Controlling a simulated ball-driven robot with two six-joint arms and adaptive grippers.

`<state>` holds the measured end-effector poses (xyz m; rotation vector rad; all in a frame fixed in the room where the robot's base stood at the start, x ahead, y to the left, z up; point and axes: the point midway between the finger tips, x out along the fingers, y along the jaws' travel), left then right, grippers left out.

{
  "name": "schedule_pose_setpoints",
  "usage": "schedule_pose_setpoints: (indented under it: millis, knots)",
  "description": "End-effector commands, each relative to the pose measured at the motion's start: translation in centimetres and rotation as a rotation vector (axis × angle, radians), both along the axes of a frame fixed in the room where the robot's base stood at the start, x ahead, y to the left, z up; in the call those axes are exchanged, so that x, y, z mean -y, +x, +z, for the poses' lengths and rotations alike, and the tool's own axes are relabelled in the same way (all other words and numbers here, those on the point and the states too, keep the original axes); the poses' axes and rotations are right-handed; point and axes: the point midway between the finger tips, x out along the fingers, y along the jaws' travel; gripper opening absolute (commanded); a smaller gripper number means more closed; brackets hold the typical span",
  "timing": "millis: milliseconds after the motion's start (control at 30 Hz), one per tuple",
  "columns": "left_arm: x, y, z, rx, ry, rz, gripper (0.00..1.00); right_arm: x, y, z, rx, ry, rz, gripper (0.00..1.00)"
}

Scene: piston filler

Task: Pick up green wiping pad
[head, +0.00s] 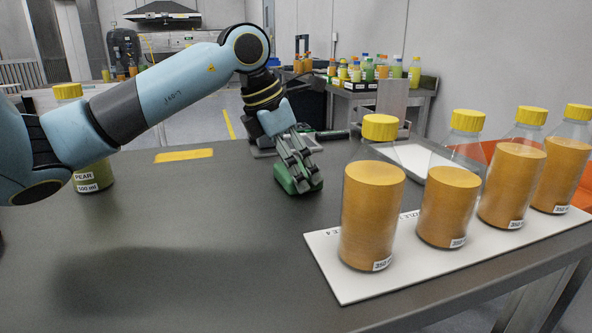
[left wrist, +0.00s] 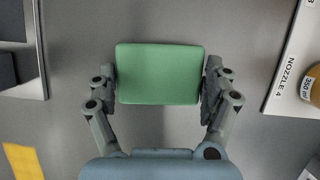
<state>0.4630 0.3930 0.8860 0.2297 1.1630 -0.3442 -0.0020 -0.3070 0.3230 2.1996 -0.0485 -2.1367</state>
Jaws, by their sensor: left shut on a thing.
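The green wiping pad (head: 289,181) is at the middle of the dark table in the head view. In the left wrist view the pad (left wrist: 159,74) is a green rounded block between the two fingers. My left gripper (head: 298,170) reaches down over it, and its fingers are shut on the pad's two short sides, as the left wrist view shows (left wrist: 160,88). I cannot tell whether the pad touches the table. My right gripper is not in view.
A white board (head: 320,262) with several orange-filled, yellow-capped bottles (head: 371,205) stands right of the pad. A yellow strip (head: 184,155) lies behind left. A bottle labelled PEAR (head: 93,174) is partly behind my left arm. The table's front left is clear.

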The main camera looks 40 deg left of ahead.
Motion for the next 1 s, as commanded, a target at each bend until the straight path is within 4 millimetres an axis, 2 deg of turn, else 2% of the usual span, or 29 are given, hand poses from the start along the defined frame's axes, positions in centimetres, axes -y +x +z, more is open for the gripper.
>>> schedule_pose_setpoints:
  millis: [167,300,467,667,800,1000]
  knots:
    - [0.0,0.0,1.7,0.002,0.001,-0.001,0.52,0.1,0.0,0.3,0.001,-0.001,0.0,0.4]
    - [0.0,0.1,4.4,0.006,0.003,-0.001,0.52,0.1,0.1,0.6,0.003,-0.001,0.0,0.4]
    - [0.1,-2.7,5.5,-0.005,0.012,-0.004,0.52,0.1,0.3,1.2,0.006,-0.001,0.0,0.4]
    - [0.4,-4.8,6.9,-0.004,0.011,-0.004,0.52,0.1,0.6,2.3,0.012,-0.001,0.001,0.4]
    - [0.3,-6.0,8.2,-0.002,0.013,0.006,0.52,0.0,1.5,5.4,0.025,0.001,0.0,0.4]
    - [0.9,-7.6,9.3,-0.003,-0.001,-0.001,0.52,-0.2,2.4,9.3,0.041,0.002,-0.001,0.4]
